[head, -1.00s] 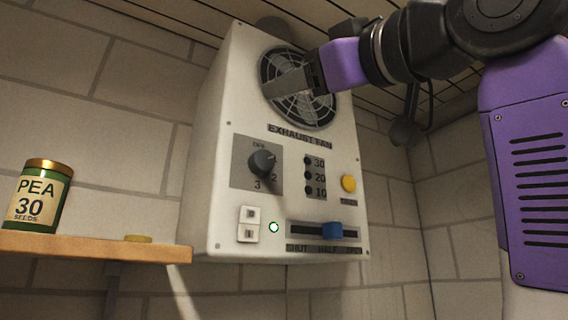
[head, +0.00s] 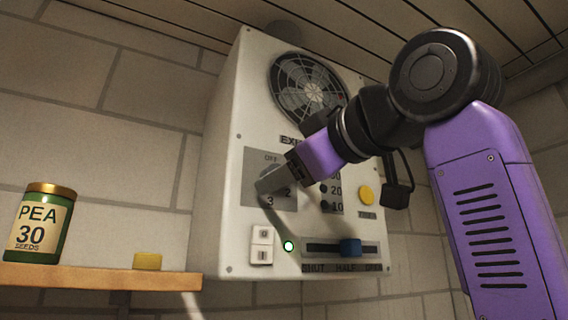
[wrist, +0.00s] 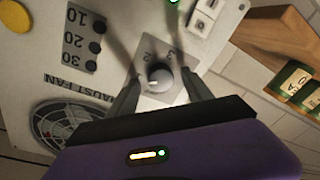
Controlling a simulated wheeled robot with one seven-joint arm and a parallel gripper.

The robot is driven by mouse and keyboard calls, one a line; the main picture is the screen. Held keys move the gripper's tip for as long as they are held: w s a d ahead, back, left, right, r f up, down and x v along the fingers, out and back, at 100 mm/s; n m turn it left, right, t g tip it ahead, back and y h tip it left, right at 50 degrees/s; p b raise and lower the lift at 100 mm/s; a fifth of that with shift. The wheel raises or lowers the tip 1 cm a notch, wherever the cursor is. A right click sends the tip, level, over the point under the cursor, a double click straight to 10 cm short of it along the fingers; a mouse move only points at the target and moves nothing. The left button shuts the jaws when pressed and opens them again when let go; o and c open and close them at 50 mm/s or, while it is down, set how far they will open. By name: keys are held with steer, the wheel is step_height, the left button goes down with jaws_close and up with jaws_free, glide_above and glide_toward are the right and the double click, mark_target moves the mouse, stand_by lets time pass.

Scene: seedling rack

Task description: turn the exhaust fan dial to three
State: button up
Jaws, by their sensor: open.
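The exhaust fan dial (wrist: 160,76) is a round grey knob on a grey plate of the white control box (head: 230,150). In the wrist view it sits between my gripper's fingers (wrist: 160,73), one on each side, and the numbers 2 and 3 show beyond it. I cannot tell whether the fingers touch it or which mark it points to. In the head view my gripper (head: 263,188) is at the dial plate and hides the dial. Its jaws are open. The plate shows OFF, 2 and 3.
The box also carries a fan grille (head: 308,88), a yellow button (head: 366,195), a white rocker switch (head: 262,245), a lit green lamp (head: 288,246) and a blue slider (head: 350,247). A wooden shelf (head: 100,278) at left holds a pea seed tin (head: 38,225) and a yellow block (head: 147,261).

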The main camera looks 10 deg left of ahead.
steer(key=shift+w+a, duration=0.25)
steer(key=shift+w, duration=0.05)
jaws_close()
stand_by(0.3)
steer(key=m+b, duration=0.1)
steer(key=m, duration=0.7)
steer(key=m+t+h+b, duration=0.1)
steer(key=m, duration=0.8)
steer(key=m+t+b, duration=0.1)
steer(key=m, duration=0.7)
steer(key=shift+s+a+f+h, duration=0.1)
steer(key=shift+s+a+h, duration=0.1)
steer(key=shift+h, duration=0.1)
steer(key=shift+m, duration=0.4)
